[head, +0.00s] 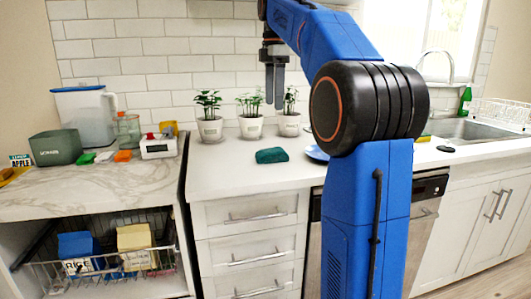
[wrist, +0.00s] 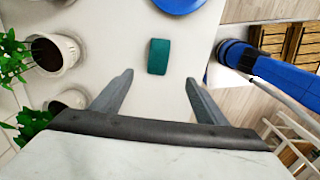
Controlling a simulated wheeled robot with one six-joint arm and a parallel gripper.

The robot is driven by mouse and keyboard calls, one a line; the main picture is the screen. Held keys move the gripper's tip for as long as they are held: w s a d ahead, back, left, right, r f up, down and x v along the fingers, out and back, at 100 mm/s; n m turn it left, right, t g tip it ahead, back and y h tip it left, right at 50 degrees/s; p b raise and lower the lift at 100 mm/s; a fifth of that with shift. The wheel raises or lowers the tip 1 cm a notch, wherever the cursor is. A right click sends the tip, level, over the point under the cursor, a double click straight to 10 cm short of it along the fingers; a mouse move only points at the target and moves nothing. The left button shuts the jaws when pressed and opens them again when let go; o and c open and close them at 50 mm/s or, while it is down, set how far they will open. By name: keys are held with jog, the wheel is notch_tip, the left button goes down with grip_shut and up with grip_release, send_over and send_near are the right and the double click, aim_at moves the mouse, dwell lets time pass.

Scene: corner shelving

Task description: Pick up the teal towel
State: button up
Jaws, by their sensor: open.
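The teal towel (head: 272,155) is a small folded block lying on the white counter, in front of the potted plants. In the wrist view the towel (wrist: 158,57) lies flat, ahead of the fingertips and roughly centred between them. My gripper (head: 275,88) hangs above the counter, pointing down, near the plants and higher than the towel. In the wrist view my gripper (wrist: 158,78) has its two grey fingers wide apart with nothing between them. The fingers are clear of the towel.
Three potted plants (head: 250,122) stand along the back wall. A blue plate (head: 316,153) lies right of the towel, partly behind my arm. A marble-topped counter (head: 95,187) with a bin, pitcher and small items is at left. The sink (head: 470,130) is at right.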

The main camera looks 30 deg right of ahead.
send_near(273, 148)
jog(key=f, duration=0.5)
jog(key=shift+s+a, duration=0.15)
jog(key=shift+s, duration=0.2)
jog(key=shift+w+f, duration=0.2)
jog(key=shift+f, duration=2.4)
jog(key=shift+c, duration=0.7)
jog(key=c, duration=1.1)
jog(key=shift+o, duration=0.2)
notch_tip(273, 148, up, 10)
jog(key=shift+r, duration=0.1)
